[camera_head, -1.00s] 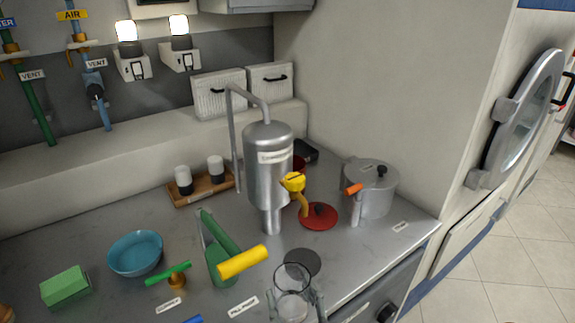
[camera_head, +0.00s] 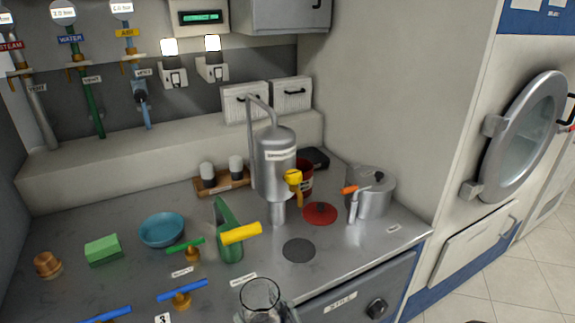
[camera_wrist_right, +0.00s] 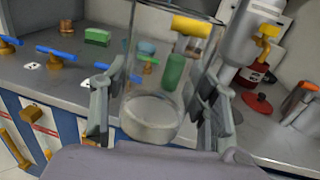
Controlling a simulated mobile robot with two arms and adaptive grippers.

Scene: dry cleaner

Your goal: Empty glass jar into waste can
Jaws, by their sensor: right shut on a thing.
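The clear glass jar (camera_head: 259,295) shows at the bottom edge of the head view, its lower part cut off. In the right wrist view the jar (camera_wrist_right: 152,118) is held upright between the fingers of my right gripper (camera_wrist_right: 158,112), with pale contents at its bottom. A dark red can (camera_head: 306,175), possibly the waste can, stands open-topped behind the steel still, partly hidden. A red lid (camera_head: 320,212) lies flat on the counter in front of it. My left gripper is not in view.
The steel still (camera_head: 277,165) with a yellow tap stands in front of the red can. A pot (camera_head: 372,195) with an orange-handled lever is to the right. A green piece with yellow handle (camera_head: 229,238) and a blue bowl (camera_head: 162,229) are left. A dark disc (camera_head: 299,250) lies on clear counter.

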